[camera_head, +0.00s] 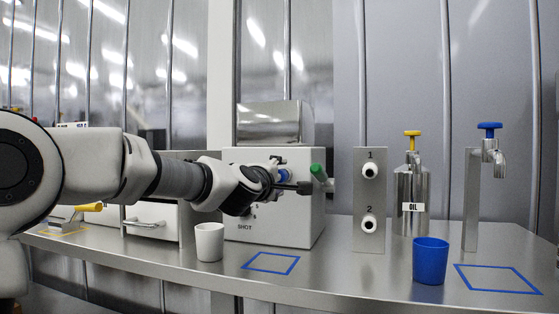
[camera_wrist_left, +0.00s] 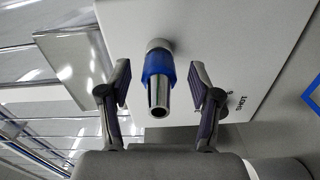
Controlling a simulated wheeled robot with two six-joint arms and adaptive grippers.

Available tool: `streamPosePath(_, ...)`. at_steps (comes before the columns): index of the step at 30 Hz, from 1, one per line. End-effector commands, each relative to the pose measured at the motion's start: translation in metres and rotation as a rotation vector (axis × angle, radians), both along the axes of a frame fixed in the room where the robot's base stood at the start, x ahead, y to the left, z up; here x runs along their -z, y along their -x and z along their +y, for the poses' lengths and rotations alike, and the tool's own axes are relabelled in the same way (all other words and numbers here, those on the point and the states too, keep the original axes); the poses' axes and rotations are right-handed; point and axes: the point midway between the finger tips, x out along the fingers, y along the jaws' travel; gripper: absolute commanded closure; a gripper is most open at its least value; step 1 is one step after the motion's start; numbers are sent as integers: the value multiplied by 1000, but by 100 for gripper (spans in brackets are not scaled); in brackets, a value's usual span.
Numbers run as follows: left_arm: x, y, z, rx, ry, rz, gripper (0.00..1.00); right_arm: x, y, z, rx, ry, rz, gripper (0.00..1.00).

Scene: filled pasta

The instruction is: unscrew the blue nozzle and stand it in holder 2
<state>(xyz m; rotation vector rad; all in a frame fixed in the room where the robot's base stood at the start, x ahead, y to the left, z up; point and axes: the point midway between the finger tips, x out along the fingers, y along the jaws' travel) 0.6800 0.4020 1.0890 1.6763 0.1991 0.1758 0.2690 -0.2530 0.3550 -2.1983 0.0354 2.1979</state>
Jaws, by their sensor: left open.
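The blue nozzle (camera_wrist_left: 158,78) has a blue collar and a metal tip, and sits on the front of the white machine (camera_head: 285,215). In the head view the nozzle (camera_head: 284,176) is partly hidden by my left gripper (camera_head: 290,178). In the left wrist view my left gripper (camera_wrist_left: 158,88) is open, with one finger on each side of the nozzle and a gap on both sides. Holder 2 (camera_head: 368,224) is the lower white round peg on the grey upright panel (camera_head: 370,195), with no nozzle on it. My right gripper is not in view.
A green handle (camera_head: 319,173) sticks out beside the nozzle. A white cup (camera_head: 209,242) and a blue cup (camera_head: 430,261) stand on the steel counter. An oil bottle (camera_head: 412,195) and a blue-handled tap (camera_head: 490,145) stand right of the panel. The blue outlined square (camera_head: 271,263) is empty.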

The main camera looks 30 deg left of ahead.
Motion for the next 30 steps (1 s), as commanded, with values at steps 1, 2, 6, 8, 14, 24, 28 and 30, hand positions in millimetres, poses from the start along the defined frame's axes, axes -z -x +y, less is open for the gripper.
streamPosePath(1,-9,0,0,1,-91,26,37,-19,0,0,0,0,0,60)
streamPosePath(2,-7,0,0,0,-136,35,37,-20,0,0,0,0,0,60)
streamPosePath(6,-8,0,0,0,-295,73,37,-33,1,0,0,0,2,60)
streamPosePath(8,-11,0,0,1,-429,106,37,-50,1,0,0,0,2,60)
streamPosePath(14,-6,0,0,2,-717,174,37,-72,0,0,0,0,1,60)
streamPosePath(24,0,0,0,0,-911,217,37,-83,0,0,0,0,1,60)
streamPosePath(28,-1,0,0,0,-909,218,37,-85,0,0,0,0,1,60)
streamPosePath(30,0,0,0,0,-909,218,37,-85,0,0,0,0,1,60)
